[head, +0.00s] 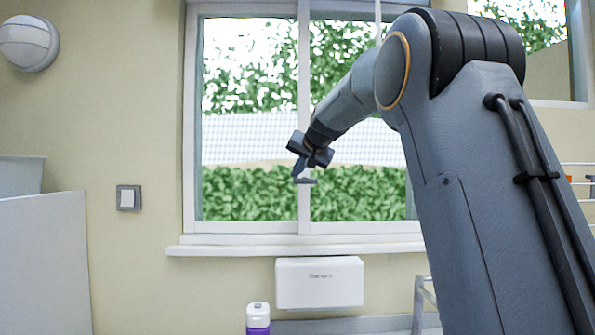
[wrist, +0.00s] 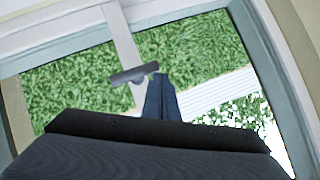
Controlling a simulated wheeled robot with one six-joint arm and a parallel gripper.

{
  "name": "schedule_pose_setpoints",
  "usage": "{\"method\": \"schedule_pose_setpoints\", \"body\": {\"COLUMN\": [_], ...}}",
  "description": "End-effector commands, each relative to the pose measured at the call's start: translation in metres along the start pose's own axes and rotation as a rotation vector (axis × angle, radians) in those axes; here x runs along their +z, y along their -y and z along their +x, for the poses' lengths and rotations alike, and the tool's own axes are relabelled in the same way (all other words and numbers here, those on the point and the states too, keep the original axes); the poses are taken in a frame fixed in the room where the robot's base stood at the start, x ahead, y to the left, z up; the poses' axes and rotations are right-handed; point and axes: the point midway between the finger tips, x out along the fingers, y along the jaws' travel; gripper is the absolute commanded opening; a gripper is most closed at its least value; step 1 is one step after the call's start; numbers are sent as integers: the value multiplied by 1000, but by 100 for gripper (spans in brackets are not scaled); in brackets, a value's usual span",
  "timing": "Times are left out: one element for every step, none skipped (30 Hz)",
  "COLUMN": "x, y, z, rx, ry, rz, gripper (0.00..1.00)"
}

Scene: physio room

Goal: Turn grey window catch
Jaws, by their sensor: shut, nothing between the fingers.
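The grey window catch (head: 306,181) sits on the white middle upright of the window, and its handle lies roughly level across it. In the wrist view the catch (wrist: 133,73) shows as a dark grey bar across the white upright, with a small rounded part below it. My gripper (head: 299,173) is shut and empty, just above the catch in the head view. In the wrist view its closed fingertips (wrist: 157,77) are beside the right end of the bar. I cannot tell whether they touch it.
The window sill (head: 290,250) runs below the window. A white wall box (head: 319,283) hangs under the sill, and a bottle with a purple label (head: 258,318) stands below it.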

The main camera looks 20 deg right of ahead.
Motion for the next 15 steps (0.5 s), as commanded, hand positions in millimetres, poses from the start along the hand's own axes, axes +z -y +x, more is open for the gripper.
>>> {"method": "schedule_pose_setpoints", "body": {"x": [-4, -6, -9, -12, -14, -18, -20, -22, -26, -28, -29, -26, -25, -24, -23], "y": [3, 4, 6, 8, 10, 12, 13, 15, 17, 19, 21, 22, 23, 24, 26], "z": [-4, -6, -9, -11, -14, -17, -19, -21, -24, -26, -29, -35, -40, -44, -52], "rx": [-1, -1, -1, -1, -1, -1, -1, -1, -1, -1, -2, -3, -4, -3, -4], "ry": [-1, -1, -2, -2, -3, -4, -4, -5, -5, -5, -7, -10, -10, -8, -8], "rz": [0, 0, 0, 0, 0, 0, 0, 0, 0, 0, -1, -2, -2, -2, -1], "gripper": [0, 0, 0, 0, 0, 0, 0, 0, 0, 0, 0, 0, 0, 0, 0]}}
